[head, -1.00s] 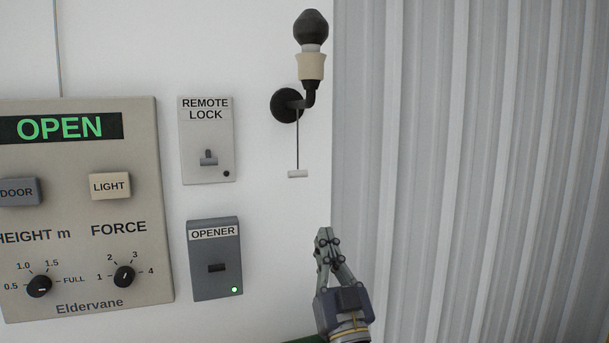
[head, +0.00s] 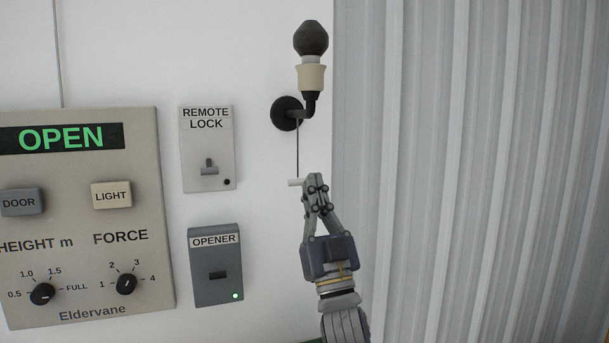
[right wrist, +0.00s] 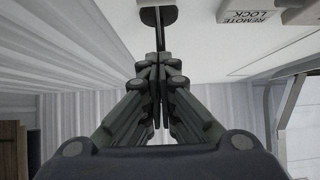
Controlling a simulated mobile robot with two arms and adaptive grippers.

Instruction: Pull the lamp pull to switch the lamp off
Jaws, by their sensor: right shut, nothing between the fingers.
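The lamp (head: 311,77) is on the white wall, with a dark bulb on a cream socket and a black bracket. Its pull is a thin cord (head: 298,148) hanging from the bracket, with a small pale crossbar (head: 294,182) at its end. My right gripper (head: 315,177) is shut and empty. Its fingertips overlap the right end of the crossbar in the head view; I cannot tell whether they touch it. In the right wrist view the shut fingers (right wrist: 157,58) point toward the dark bracket (right wrist: 157,16). My left gripper is not in view.
The remote lock switch (head: 208,150) and the opener box (head: 216,265) are on the wall left of my right gripper. A larger control panel (head: 90,220) reading OPEN is at far left. A corrugated grey surface (head: 470,170) fills the right side.

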